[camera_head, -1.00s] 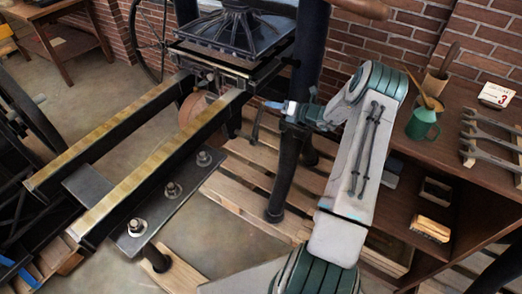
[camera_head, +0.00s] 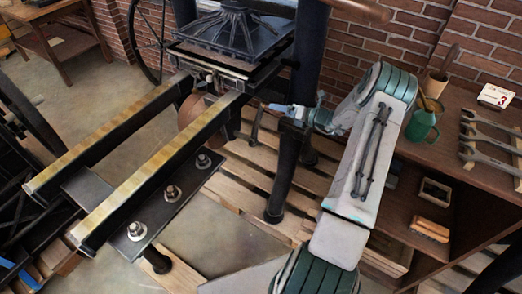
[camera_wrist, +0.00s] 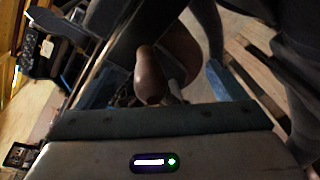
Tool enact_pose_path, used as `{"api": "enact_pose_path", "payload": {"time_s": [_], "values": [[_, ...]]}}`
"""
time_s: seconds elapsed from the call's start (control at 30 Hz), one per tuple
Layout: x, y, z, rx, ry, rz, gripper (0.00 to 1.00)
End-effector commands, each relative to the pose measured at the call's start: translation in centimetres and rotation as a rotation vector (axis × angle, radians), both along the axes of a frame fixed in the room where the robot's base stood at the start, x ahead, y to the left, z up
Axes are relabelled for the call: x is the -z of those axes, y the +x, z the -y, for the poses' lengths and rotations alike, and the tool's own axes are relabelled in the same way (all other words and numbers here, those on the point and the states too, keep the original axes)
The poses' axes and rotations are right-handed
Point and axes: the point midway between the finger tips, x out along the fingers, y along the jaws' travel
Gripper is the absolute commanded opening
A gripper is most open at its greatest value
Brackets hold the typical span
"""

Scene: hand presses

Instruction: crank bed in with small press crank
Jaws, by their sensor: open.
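The press has two long yellow-topped rails (camera_head: 130,180) running from lower left to under its dark ribbed platen (camera_head: 240,35). A dark flat slab with a light front edge (camera_head: 222,66) lies across the far rail ends under the platen; I cannot tell how much of it is the bed. A brown drum (camera_head: 190,112) hangs between the rails. My gripper (camera_head: 268,107) is by the right rail, beside a dark curved crank arm (camera_head: 256,124). In the wrist view a rounded brown crank handle (camera_wrist: 150,78) lies between the open blue fingers; contact cannot be told.
A dark post (camera_head: 284,175) stands close by my wrist. A brown bench (camera_head: 450,165) with a green can (camera_head: 422,125) and wrenches (camera_head: 490,150) is at right. A bolted plate (camera_head: 170,205) lies beside the right rail. Pallet slats (camera_head: 245,185) cover the floor below.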

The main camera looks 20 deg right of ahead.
Motion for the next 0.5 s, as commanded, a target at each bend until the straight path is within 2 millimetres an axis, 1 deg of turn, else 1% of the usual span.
{"api": "enact_pose_path", "payload": {"time_s": [0.5], "values": [[-0.9,-3.2,2.5,0.001,0.000,-0.001,0.91]]}}
